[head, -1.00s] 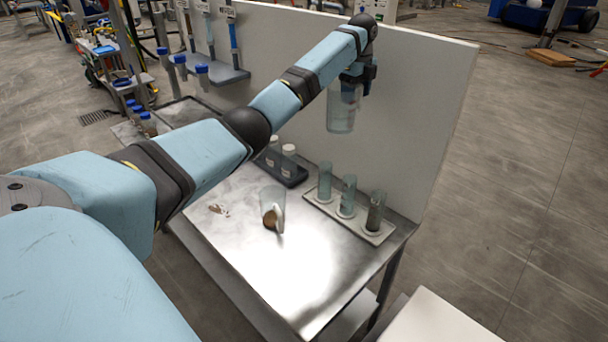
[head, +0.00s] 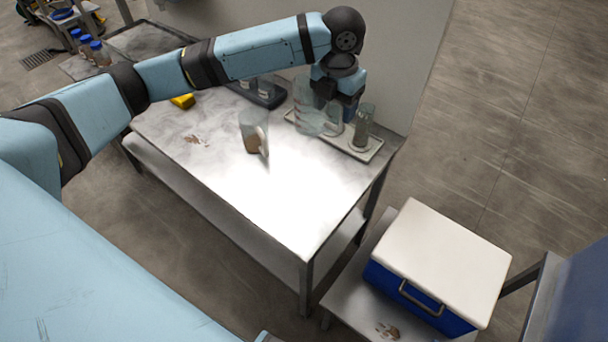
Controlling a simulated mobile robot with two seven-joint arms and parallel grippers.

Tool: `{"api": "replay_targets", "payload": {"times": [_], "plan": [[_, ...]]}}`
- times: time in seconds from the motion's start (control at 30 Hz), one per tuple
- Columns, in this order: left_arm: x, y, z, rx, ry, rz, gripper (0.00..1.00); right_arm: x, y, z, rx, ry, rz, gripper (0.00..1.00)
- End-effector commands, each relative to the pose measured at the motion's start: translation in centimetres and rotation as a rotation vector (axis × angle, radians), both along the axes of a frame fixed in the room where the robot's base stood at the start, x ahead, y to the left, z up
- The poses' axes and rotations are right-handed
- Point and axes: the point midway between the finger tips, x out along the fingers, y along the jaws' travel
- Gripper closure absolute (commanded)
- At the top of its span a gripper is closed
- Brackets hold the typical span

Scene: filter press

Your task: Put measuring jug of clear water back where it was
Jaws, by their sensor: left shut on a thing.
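The measuring jug of clear water (head: 309,108) is a see-through vessel upright in my left gripper (head: 338,103), which is shut on it near its upper part. The jug is over the back right of the steel table (head: 260,205), in front of the tray (head: 369,154) of glass cylinders, and hides part of it. I cannot tell whether the jug's base touches anything. A second jug (head: 252,128), with brown matter and a pale handle, stands left of it. My right gripper is not in view.
A glass cylinder (head: 363,128) stands on the tray. A dark rack (head: 266,97) with white-capped bottles is at the back, near a yellow object (head: 183,101). A blue cooler with a white lid (head: 440,258) stands front right. The table's front middle is clear.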

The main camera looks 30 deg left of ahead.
Motion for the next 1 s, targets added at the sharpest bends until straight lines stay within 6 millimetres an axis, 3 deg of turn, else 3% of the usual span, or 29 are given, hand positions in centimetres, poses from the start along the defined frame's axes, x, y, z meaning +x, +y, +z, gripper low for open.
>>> {"api": "replay_targets", "payload": {"times": [0.17, 0.6, 1.0], "plan": [[-0.5, -0.1, -2.6, 0.0, 0.004, -0.018, 0.76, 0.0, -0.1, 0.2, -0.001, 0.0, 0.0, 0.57], [-0.4, -0.1, -13.3, 0.0, 0.002, -0.014, 0.76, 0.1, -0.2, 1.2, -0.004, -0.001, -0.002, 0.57], [-0.4, -0.1, -17.2, 0.002, 0.0, -0.015, 0.76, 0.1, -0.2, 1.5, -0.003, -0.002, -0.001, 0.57]]}}
